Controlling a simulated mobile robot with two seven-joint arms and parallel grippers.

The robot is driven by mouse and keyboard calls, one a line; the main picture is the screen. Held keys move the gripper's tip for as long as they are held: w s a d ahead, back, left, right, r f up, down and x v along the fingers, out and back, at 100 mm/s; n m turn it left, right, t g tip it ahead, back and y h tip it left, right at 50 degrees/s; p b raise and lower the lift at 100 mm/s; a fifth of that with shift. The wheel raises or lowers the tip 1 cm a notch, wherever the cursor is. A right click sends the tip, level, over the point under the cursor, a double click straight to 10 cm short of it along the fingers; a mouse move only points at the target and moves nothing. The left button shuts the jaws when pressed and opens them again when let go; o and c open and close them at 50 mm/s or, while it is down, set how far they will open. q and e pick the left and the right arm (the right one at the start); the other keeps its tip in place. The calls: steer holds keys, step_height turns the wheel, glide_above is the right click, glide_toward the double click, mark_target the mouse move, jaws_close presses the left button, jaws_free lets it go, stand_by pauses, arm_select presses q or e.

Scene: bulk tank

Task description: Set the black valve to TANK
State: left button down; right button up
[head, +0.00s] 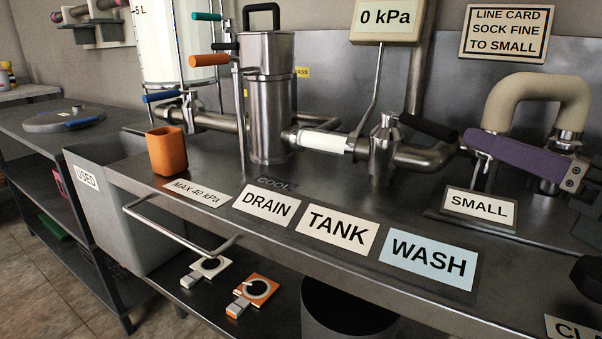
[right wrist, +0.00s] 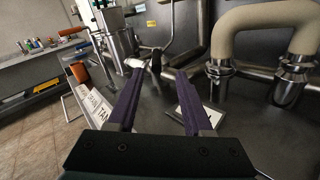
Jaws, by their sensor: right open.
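The black valve handle (head: 428,127) sits on a steel valve body (head: 383,148) in the pipe run, right of the white pipe section. It points to the right in the head view, along the pipe. The TANK label (head: 337,232) lies on the bench front between the DRAIN label (head: 265,204) and the WASH label (head: 428,260). My right gripper (head: 472,140), with purple fingers, is just right of the handle's end. In the right wrist view its fingers are apart and empty, and the black handle (right wrist: 156,61) shows beyond them. My left gripper is not in view.
A beige curved hose (head: 535,90) stands at the right, close to my right gripper. A steel canister (head: 267,95), an orange cup (head: 166,152) and an orange handle (head: 209,60) are at the left. The bench between the labels and the pipe is mostly clear.

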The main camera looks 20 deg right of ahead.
mark_target(430, 127)
steer(key=shift+w+a+f+n+y, duration=0.35)
steer(key=shift+a+f+n+y, duration=0.05)
steer(key=shift+n, duration=0.2)
steer(key=w, duration=0.9)
steer(key=shift+w+d+b, duration=0.1)
steer(key=shift+w+b, duration=0.15)
steer(key=shift+b, duration=0.1)
jaws_close()
stand_by(0.7)
